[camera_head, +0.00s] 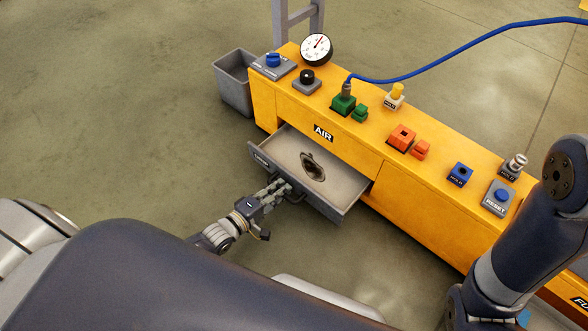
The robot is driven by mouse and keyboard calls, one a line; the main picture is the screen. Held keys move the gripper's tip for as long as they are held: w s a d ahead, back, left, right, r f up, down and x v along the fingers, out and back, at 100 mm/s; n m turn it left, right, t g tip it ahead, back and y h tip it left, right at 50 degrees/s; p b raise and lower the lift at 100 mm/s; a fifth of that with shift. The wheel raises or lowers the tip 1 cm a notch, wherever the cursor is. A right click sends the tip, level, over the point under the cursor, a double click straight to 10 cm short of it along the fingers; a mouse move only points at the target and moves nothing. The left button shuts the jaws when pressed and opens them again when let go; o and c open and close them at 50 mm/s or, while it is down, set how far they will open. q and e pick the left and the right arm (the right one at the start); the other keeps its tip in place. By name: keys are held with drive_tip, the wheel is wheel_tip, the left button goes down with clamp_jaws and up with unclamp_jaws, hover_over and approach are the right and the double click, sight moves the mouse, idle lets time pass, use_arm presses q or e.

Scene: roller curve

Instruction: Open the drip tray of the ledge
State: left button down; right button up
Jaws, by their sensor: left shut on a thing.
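The drip tray (335,213) is a grey drawer in the front of the yellow ledge (424,204). It stands pulled out, and its inside shows, with a dark-rimmed stain or object (313,167) on its pale bottom. My left gripper (285,188) is at the tray's front, shut on its dark handle (297,196). The fingers hide part of the handle. My right arm shows at the right edge, but its gripper is not in view.
The ledge top carries a gauge (316,49), a blue knob (273,60), green (343,104) and orange (402,138) blocks, and a blue reset button (501,196). A blue hose (450,55) runs from the green block. A grey bin (235,82) stands at the ledge's left end. The floor at left is clear.

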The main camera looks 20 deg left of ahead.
use_arm(q)
drive_tip(key=shift+f+p+v, duration=0.2)
drive_tip(key=shift+v, duration=0.8)
drive_tip(key=shift+f+p+v, duration=0.2)
drive_tip(key=shift+f+v, duration=0.05)
drive_tip(key=shift+v, duration=0.8)
drive_tip(key=c, duration=1.6)
unclamp_jaws()
drive_tip(key=shift+s, duration=0.15)
drive_tip(key=v, duration=1.2)
